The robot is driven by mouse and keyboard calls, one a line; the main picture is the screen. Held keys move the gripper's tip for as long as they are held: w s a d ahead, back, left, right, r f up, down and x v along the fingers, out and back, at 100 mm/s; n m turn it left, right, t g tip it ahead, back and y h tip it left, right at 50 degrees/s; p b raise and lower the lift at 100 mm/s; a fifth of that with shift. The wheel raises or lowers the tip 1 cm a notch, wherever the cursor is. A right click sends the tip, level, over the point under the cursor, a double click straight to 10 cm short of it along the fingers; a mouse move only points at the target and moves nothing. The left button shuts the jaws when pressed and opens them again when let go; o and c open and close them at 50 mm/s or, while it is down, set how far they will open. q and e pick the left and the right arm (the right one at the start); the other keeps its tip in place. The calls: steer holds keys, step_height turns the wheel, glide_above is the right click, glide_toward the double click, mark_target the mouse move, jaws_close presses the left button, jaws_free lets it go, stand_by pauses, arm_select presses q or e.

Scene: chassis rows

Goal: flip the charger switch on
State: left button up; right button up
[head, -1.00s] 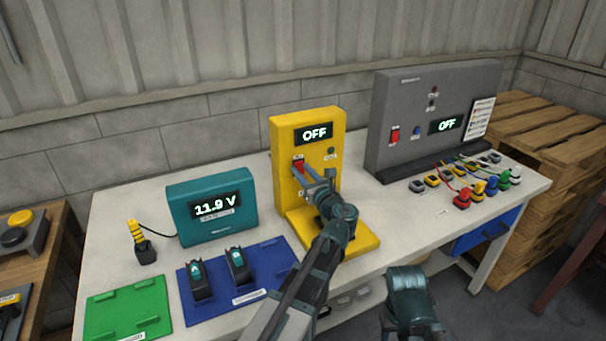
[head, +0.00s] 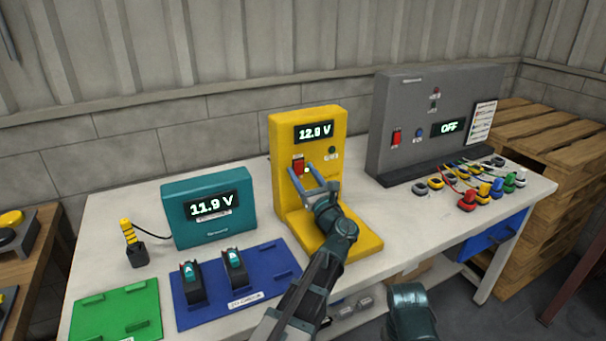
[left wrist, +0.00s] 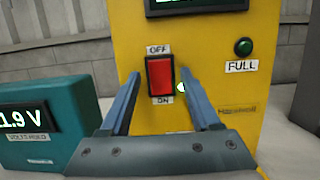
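The yellow charger (head: 282,155) stands upright on the bench, and its display reads about 12.8 V. Its red rocker switch (left wrist: 160,76) sits between an OFF label above and an ON label below; it also shows in the head view (head: 298,165). A small light glows beside the switch. My left gripper (left wrist: 158,82) is open and empty, its blue fingers pointing at the charger's face on either side of the switch. In the head view the left gripper (head: 308,176) is just in front of the charger. My right arm shows at the bottom, but its gripper is not visible.
A teal voltmeter (head: 173,218) reading 11.9 V stands left. A blue mat (head: 262,285) holds two batteries; a green mat (head: 90,318) is empty. A grey panel (head: 400,85) reading OFF stands right, with several coloured plugs before it.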

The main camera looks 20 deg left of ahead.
arm_select(q)
steer(key=b+v, duration=0.3)
steer(key=v, duration=1.1)
steer(key=shift+b, duration=0.3)
steer(key=shift+r, duration=0.2)
